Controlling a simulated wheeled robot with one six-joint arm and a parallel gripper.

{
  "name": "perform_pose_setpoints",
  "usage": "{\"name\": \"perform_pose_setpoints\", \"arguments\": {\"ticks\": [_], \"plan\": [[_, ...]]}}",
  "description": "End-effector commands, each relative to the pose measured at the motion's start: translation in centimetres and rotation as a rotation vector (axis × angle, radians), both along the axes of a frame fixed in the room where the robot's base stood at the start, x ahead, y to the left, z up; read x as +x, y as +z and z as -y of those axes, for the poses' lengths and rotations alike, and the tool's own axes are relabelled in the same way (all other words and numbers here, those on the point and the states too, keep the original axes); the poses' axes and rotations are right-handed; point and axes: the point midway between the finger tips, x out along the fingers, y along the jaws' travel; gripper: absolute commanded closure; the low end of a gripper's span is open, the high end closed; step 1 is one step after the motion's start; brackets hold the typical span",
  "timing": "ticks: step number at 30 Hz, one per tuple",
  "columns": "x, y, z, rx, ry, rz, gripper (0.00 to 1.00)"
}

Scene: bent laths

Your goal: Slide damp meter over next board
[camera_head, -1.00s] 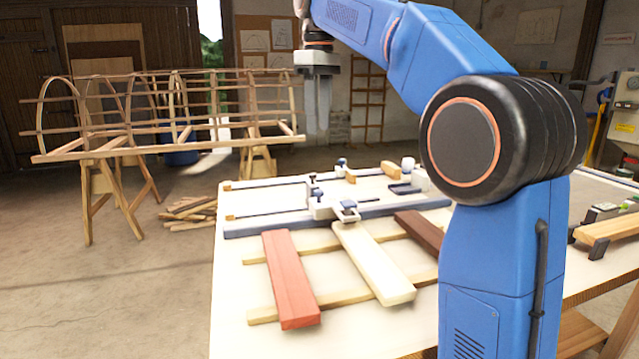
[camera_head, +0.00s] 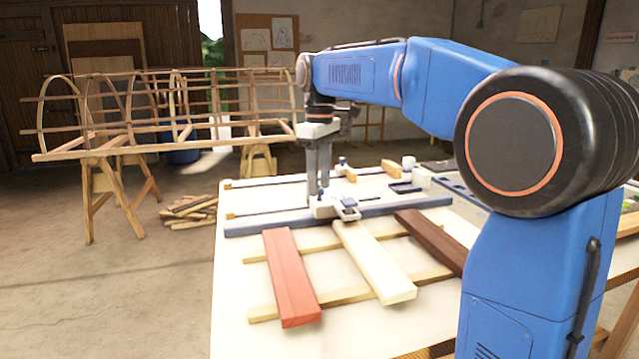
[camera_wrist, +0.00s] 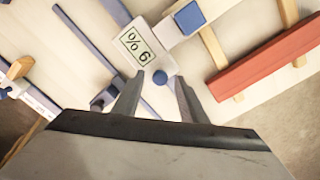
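The damp meter (camera_head: 325,207) is a pale block on the dark blue rail (camera_head: 270,224), with a small blue-topped head (camera_head: 348,206) at the far end of the cream board (camera_head: 375,262). A round blue knob (camera_wrist: 160,77) sits on the meter. My gripper (camera_head: 319,192) points down over the meter; in the wrist view its fingers (camera_wrist: 158,98) are apart, the knob just beyond and between their tips. Contact cannot be told. A red board (camera_head: 291,278) lies left, a dark brown board (camera_head: 432,240) right.
The boards lie across two thin wooden battens (camera_head: 263,313) on the pale table (camera_head: 236,290). Behind the rail are a thinner rail, a cup (camera_head: 408,162) and small wooden blocks (camera_head: 392,172). A lath frame on trestles (camera_head: 120,190) stands on the floor at left.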

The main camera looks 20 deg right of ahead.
Motion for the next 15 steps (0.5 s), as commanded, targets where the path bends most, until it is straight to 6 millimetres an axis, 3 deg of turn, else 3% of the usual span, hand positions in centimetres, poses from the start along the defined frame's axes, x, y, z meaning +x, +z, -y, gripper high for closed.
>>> {"name": "perform_pose_setpoints", "arguments": {"ticks": [12,15], "plan": [[-0.01,-0.73,-0.01,0.0,0.0,0.0,0.61],[0.0,-0.73,0.0,0.0,0.0,0.0,0.83]]}}
